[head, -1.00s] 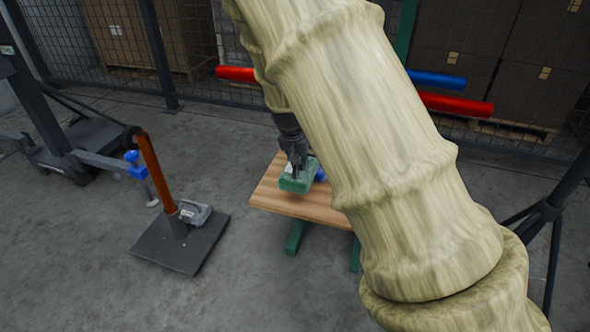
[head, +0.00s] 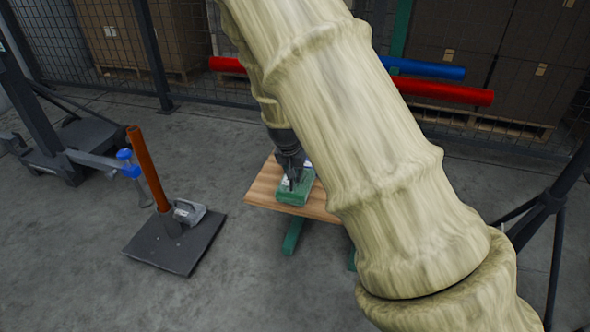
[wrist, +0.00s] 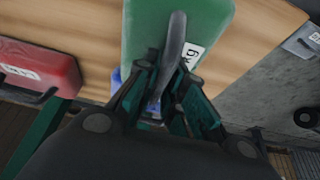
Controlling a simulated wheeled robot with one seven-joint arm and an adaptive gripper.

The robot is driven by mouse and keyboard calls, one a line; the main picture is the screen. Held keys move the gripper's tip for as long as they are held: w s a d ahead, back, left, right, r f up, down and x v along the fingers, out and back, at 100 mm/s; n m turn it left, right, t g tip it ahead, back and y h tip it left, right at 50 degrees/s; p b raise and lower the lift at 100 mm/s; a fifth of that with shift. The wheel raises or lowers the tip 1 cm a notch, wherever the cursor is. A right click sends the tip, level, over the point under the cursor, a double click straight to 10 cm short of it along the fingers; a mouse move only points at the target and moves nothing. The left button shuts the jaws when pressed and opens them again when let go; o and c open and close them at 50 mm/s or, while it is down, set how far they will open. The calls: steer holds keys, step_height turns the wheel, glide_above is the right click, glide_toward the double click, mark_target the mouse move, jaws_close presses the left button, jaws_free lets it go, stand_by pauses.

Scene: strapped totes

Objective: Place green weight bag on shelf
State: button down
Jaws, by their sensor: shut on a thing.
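The green weight bag (head: 294,192) is at the wooden shelf top (head: 262,188), near its left side in the head view. In the wrist view the green bag (wrist: 150,30) shows a grey handle and a white label ending in "kg". My gripper (head: 292,182) points down at the bag from above. In the wrist view my gripper (wrist: 166,100) is shut on the bag's handle. Whether the bag's underside touches the wood cannot be told. Part of the shelf is hidden behind my arm in the head view.
A red weight bag (wrist: 38,70) lies at the left in the wrist view, and a blue thing (wrist: 150,108) shows beneath my gripper. A grey weight (head: 188,212) sits on a dark base plate (head: 165,252) with an orange post (head: 148,170).

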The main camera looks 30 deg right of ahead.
steer(key=c, duration=1.5)
jaws_free()
steer(key=shift+r, duration=0.2)
steer(key=p+v, duration=0.5)
steer(key=v, duration=0.7)
steer(key=s+a+f+n+g, duration=0.1)
steer(key=s+a+f+n, duration=0.2)
steer(key=s+f, duration=0.7)
steer(key=s+a+f+n+g, duration=0.1)
steer(key=s+a+f+n, duration=0.15)
steer(key=s+f, duration=0.8)
steer(key=s+a+f+n+y, duration=0.1)
steer(key=s+a+f+n, duration=0.1)
steer(key=s+a+f, duration=0.3)
steer(key=s+a+f+n+y, duration=0.2)
steer(key=s+a+f, duration=0.3)
steer(key=s+f, duration=0.3)
steer(key=s, duration=0.4)
steer(key=shift+a+f+g, duration=0.2)
steer(key=shift+a+g, duration=0.1)
steer(key=shift+g, duration=0.1)
